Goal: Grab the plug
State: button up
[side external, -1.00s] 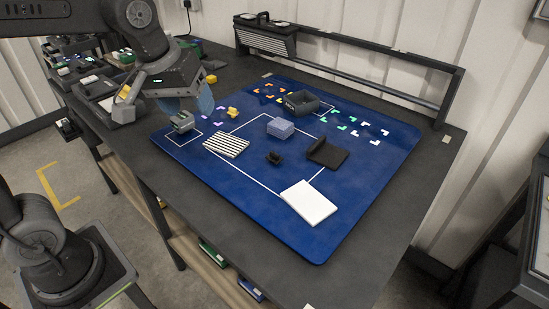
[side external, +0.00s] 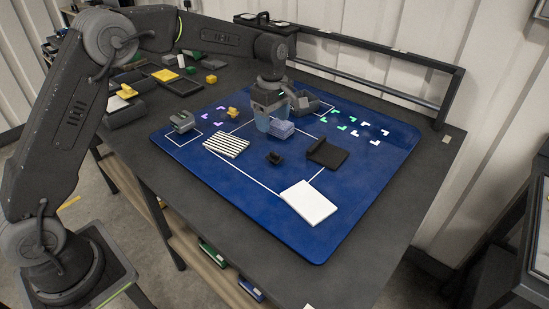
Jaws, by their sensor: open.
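A small black piece (side external: 275,158), which may be the plug, stands near the middle of the blue mat (side external: 240,201). It is too small to make out clearly. I cannot tell how high the fingertips are above the mat.
A striped block (side external: 226,145) lies left, a dark angled holder (side external: 327,153) right, and a white slab (side external: 309,202) in front. A grey fixture (side external: 182,122) stands at the mat's left. A dark open box (side external: 305,103) is partly behind my gripper.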

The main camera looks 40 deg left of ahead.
send_over(275, 153)
jog(key=f, duration=0.6)
jog(key=shift+s+a+f, duration=0.15)
jog(key=shift+s+a, duration=0.05)
jog(key=shift+a, duration=0.05)
jog(key=shift+w+d+f, duration=0.1)
jog(key=shift+f, duration=1.2)
jog(key=shift+w+d+f, duration=0.1)
jog(key=shift+f, duration=1.2)
jog(key=shift+c, duration=0.3)
jog(key=c, duration=0.9)
jog(key=shift+c, duration=0.2)
